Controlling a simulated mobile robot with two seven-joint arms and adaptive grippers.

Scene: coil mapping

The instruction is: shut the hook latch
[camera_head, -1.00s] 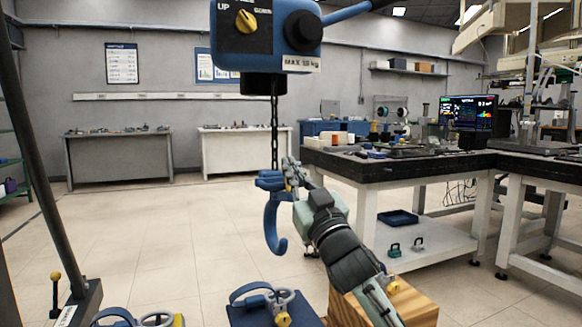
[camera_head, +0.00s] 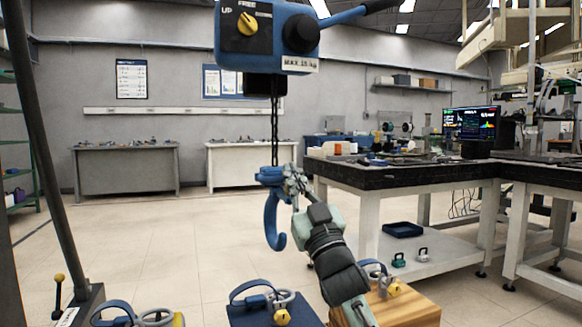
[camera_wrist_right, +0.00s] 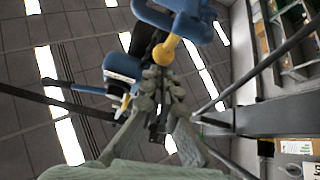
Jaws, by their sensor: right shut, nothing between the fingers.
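In the right wrist view the fingertips (camera_wrist_right: 157,80) are together, just below a yellow piece (camera_wrist_right: 165,48) on the blue hook body (camera_wrist_right: 178,22), which looks like the latch. I cannot tell whether they touch it. In the head view the gripper hides most of the latch, so its position is unclear. My left gripper is not in view.
The blue hoist body (camera_head: 268,35) with a yellow knob is above the hook. Below are a blue block (camera_head: 250,317) and a wooden block (camera_head: 412,311) with ringed fittings. A black-topped workbench (camera_head: 360,174) stands to the right.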

